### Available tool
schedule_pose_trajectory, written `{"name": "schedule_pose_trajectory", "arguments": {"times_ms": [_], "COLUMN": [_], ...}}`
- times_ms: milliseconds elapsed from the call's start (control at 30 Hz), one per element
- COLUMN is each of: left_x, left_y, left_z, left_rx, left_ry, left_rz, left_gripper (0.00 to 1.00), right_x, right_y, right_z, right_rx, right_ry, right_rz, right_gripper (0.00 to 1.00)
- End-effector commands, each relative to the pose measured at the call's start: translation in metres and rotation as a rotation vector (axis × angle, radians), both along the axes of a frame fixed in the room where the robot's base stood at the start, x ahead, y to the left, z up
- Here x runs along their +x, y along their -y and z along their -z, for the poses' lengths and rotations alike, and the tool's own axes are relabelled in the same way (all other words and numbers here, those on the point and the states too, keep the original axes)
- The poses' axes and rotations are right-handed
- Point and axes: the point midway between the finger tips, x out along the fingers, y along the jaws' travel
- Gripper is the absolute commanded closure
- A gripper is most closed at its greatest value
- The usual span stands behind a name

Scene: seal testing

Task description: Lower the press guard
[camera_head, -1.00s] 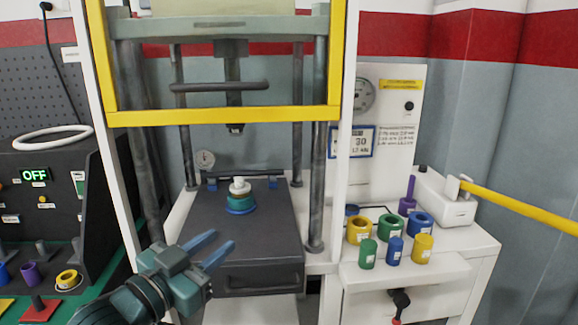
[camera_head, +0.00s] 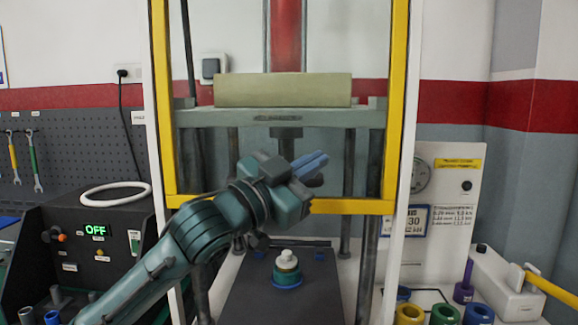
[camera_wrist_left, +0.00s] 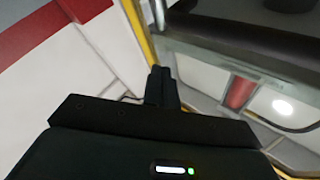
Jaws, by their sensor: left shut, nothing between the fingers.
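The press guard (camera_head: 352,206) is a clear panel in a yellow frame, raised, with its lower bar well above the dark press bed. My left gripper (camera_head: 312,163) is shut and empty, in front of the panel just above the lower bar. It hides most of the guard's dark handle (camera_head: 316,181); a short end shows beside the fingers. I cannot tell if they touch. In the left wrist view the shut fingers (camera_wrist_left: 162,85) are close together, beside part of the yellow frame (camera_wrist_left: 138,28).
A small stack of white, green and blue parts (camera_head: 287,270) stands on the press bed (camera_head: 250,295). A control box reading OFF (camera_head: 95,231) is at left. Colored rings (camera_head: 443,314) and a white device with a yellow lever (camera_head: 510,280) are at right.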

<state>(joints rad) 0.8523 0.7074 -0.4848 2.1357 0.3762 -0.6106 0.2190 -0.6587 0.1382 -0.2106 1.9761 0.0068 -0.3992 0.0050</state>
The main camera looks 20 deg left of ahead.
Motion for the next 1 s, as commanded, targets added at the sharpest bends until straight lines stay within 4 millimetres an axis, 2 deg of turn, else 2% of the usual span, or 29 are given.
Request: {"name": "schedule_pose_trajectory", "arguments": {"times_ms": [33, 100, 200, 333, 833, 1000], "left_x": [0.009, 0.02, 0.021, 0.023, 0.024, 0.024], "left_y": [0.005, 0.012, 0.002, -0.004, -0.007, -0.007], "left_z": [-0.008, -0.011, 0.013, 0.024, 0.031, 0.045], "left_rx": [-0.002, -0.001, 0.002, 0.001, 0.0, -0.001], "left_ry": [-0.001, -0.001, -0.007, -0.002, -0.001, -0.003], "left_rz": [0.001, 0.001, -0.002, -0.002, 0.0, 0.001], "left_gripper": [1.0, 1.0, 1.0, 1.0, 1.0, 1.0], "right_x": [0.0, 0.0, -0.001, -0.001, -0.001, -0.001], "right_y": [0.0, 0.001, 0.001, 0.001, 0.001, 0.001], "right_z": [-0.006, -0.007, -0.004, -0.004, -0.003, 0.005], "right_rx": [-0.004, -0.01, -0.012, -0.014, -0.014, -0.012], "right_ry": [-0.003, -0.006, -0.008, -0.011, -0.012, -0.01], "right_rz": [-0.003, -0.006, -0.008, -0.009, -0.011, -0.009], "right_gripper": [0.64, 0.64, 0.64, 0.64, 0.64, 0.64]}}
